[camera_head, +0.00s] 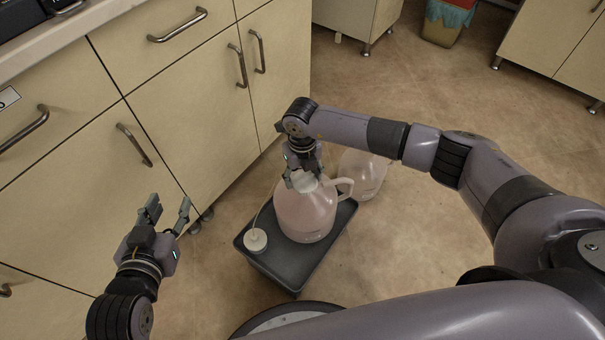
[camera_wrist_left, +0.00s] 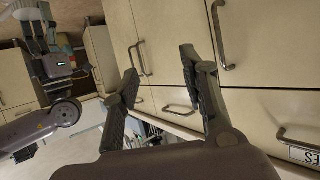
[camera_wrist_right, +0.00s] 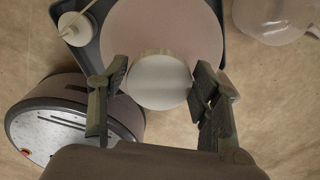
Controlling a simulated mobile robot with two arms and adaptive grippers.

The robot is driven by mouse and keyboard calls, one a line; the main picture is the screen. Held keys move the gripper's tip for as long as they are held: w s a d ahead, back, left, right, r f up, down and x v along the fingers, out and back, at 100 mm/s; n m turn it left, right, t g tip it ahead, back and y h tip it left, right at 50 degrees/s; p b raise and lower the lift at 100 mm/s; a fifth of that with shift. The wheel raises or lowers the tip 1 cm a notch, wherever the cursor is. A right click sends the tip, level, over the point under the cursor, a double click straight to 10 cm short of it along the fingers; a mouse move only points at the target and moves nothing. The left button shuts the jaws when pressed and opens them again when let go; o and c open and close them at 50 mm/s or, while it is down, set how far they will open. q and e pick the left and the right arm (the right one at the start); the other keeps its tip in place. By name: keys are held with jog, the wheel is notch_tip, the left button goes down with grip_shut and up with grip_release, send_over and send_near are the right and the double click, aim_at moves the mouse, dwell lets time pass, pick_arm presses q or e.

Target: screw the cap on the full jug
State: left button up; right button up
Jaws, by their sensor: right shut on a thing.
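The full jug (camera_head: 305,213), with pinkish contents and a side handle, stands upright in a dark grey tray. My right gripper (camera_head: 302,178) is above its neck, shut on a white cap (camera_wrist_right: 158,82). The cap sits at the mouth of the jug (camera_wrist_right: 160,28) in the right wrist view, with a finger on either side; its threads are hidden. My left gripper (camera_head: 168,208) is open and empty, left of the tray and near the cabinet fronts. Its fingers also show apart in the left wrist view (camera_wrist_left: 158,82).
A white cap with a thin tube (camera_head: 255,239) lies at the left of the tray (camera_head: 287,272). A second, clear jug (camera_head: 365,175) stands on the floor behind the full one. Beige cabinets (camera_head: 185,100) line the left side.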

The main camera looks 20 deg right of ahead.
jog(key=shift+s+a+m+p, duration=0.15)
jog(key=shift+a+m+p, duration=0.2)
jog(key=shift+m, duration=0.25)
jog(key=shift+c, duration=0.6)
jog(key=shift+w+d+m+p, duration=0.3)
jog(key=shift+m+p, duration=0.1)
jog(key=shift+m, duration=0.3)
pick_arm(q)
jog(key=s+a+f+g+y, duration=0.1)
jog(key=s+a+f+g, duration=0.1)
jog(key=s+f+g, duration=0.3)
jog(key=shift+s+a+f+y, duration=0.3)
jog(key=shift+s+a+f, duration=0.1)
jog(key=shift+s+f, duration=0.35)
pick_arm(e)
jog(key=shift+m, duration=0.4)
pick_arm(q)
jog(key=shift+r, duration=0.1)
pick_arm(e)
jog(key=o, duration=1)
jog(key=shift+s, duration=0.15)
